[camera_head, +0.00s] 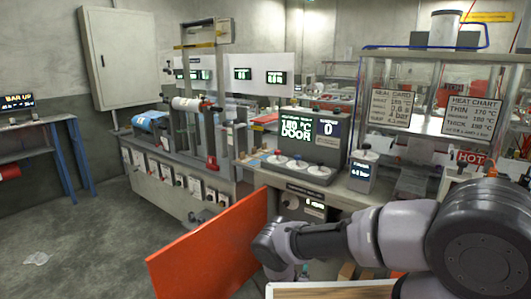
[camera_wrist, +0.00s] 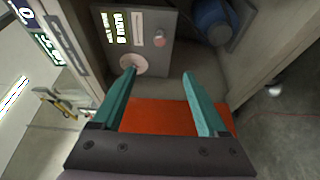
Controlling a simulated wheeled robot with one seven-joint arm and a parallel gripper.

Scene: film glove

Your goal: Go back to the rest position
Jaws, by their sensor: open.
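My gripper (camera_wrist: 159,76) is open in the wrist view, with its two teal fingers apart and nothing held between them. An orange-red panel (camera_wrist: 160,117) shows behind and between the fingers; I cannot tell whether it touches them. In the head view my arm reaches in from the right toward the machine's front, and its end is beside the right edge of the same orange panel (camera_head: 207,247). The fingers are not clear there. Past the fingertips in the wrist view is a grey control panel (camera_wrist: 142,38) with a round pale knob and a red button.
A machine with a lit screen (camera_head: 310,130) stands behind the panel. A rack with heat chart signs (camera_head: 395,107) is at the right. A wooden-edged board (camera_head: 330,290) lies low in front. Open floor (camera_head: 90,250) is at the left, with a clear crumpled scrap (camera_head: 36,258).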

